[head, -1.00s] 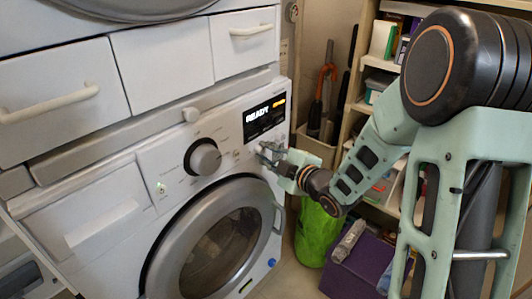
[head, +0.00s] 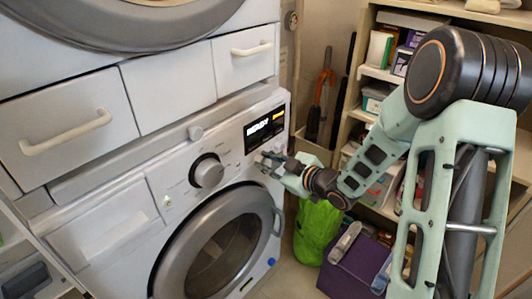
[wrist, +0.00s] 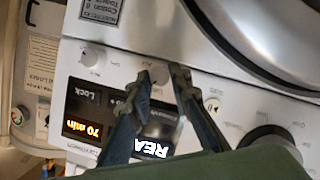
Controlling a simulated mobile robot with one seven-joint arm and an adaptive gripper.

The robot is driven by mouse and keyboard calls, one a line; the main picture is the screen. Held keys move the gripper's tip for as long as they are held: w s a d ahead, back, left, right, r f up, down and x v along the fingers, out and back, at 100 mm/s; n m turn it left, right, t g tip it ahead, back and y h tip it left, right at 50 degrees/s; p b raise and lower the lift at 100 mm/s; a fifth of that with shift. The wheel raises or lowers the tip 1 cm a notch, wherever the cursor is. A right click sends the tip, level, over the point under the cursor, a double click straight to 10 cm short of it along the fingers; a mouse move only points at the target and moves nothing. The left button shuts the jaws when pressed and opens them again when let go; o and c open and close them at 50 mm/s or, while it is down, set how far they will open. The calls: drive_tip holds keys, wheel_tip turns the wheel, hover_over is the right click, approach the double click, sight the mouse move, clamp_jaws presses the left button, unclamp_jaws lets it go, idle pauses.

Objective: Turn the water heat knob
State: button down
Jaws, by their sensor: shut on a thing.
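A small round white knob (wrist: 159,75) sits on the washer's front panel, below the display in the head view. Its label is too small to read. My gripper (wrist: 161,72) is shut on this knob, with one finger on each side of it in the wrist view. In the head view my gripper (head: 268,159) is at the panel just under the display, and hides the knob there. Whether the knob is rotated cannot be told.
The washer has a lit display (head: 265,129) and a large dial (head: 207,171) left of my gripper. Another small knob (wrist: 90,55) is close by. The round door (head: 222,250) is below. A green bag (head: 318,232), a purple box (head: 354,265) and shelves stand at right.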

drive_tip(key=m+p, duration=0.1)
drive_tip(key=p, duration=0.1)
drive_tip(key=m+g+p, duration=0.1)
drive_tip(key=m+p, duration=0.1)
drive_tip(key=p, duration=0.1)
drive_tip(key=shift+w+d+r+g+y+p, duration=0.1)
drive_tip(key=shift+d+r+g+y+p, duration=0.05)
drive_tip(key=shift+r+g+y+p, duration=0.2)
drive_tip(key=shift+f+m+g+y+p, duration=0.3)
drive_tip(key=shift+m+y+p, duration=0.15)
drive_tip(key=shift+m+p, duration=0.55)
drive_tip(key=c, duration=1.8)
unclamp_jaws()
drive_tip(key=shift+o, duration=0.2)
drive_tip(key=v, duration=1.2)
